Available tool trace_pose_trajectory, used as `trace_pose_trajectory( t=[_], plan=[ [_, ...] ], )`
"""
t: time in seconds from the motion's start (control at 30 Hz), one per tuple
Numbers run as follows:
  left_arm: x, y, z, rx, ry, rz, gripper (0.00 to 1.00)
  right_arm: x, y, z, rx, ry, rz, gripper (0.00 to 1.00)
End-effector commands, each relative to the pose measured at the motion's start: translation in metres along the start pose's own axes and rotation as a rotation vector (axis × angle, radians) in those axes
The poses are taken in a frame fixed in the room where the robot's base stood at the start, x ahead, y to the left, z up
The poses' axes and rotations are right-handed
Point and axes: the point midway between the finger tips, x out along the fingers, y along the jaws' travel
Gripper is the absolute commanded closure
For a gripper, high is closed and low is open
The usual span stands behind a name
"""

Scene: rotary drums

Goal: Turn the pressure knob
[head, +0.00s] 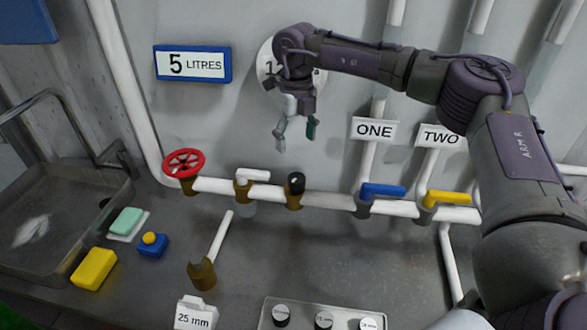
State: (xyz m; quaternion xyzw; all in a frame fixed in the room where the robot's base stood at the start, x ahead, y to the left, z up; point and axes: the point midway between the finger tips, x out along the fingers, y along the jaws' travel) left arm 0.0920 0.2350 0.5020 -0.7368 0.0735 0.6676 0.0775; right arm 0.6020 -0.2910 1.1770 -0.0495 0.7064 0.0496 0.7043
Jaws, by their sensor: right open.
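A small black knob (295,183) sits upright on a brass fitting on the white horizontal pipe, near the middle of the head view. It looks like the pressure knob, but it bears no label that I can read. My right gripper (297,142) hangs above and behind the knob in the picture, apart from it, with its fingers pointing down. Its fingers are spread and nothing is between them. My right wrist covers most of a round white dial (265,66) on the wall. My left gripper is not in view.
A red handwheel (184,163), a white lever (253,176), a blue lever (383,191) and a yellow lever (448,198) stand along the pipe (330,200). A sink (60,215) lies at left. A tray (300,310) stands in front. The counter between pipe and tray is mostly clear.

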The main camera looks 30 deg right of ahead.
Motion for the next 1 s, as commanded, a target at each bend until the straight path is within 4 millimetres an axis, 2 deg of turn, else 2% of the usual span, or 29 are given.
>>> trace_pose_trajectory(
  t=[0.03,0.27,0.37,0.5,0.67,0.97,1.0],
  plan=[
    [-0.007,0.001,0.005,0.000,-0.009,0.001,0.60,0.007,-0.001,-0.001,0.001,0.005,0.000,0.26],
    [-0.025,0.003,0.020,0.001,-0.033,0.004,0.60,0.058,-0.001,-0.002,0.001,0.005,-0.001,0.26],
    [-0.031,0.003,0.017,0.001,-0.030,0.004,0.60,0.076,0.000,-0.001,0.002,0.004,-0.001,0.26],
    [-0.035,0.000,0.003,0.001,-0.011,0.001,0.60,0.096,0.000,0.000,0.002,0.002,0.000,0.26],
    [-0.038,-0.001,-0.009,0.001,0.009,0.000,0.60,0.108,0.000,0.000,0.002,0.000,0.000,0.26],
    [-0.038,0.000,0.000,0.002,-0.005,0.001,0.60,0.111,0.000,0.000,0.001,-0.001,0.000,0.26],
    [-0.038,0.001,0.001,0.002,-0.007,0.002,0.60,0.111,0.000,0.000,0.002,-0.001,0.000,0.33]
  ],
)
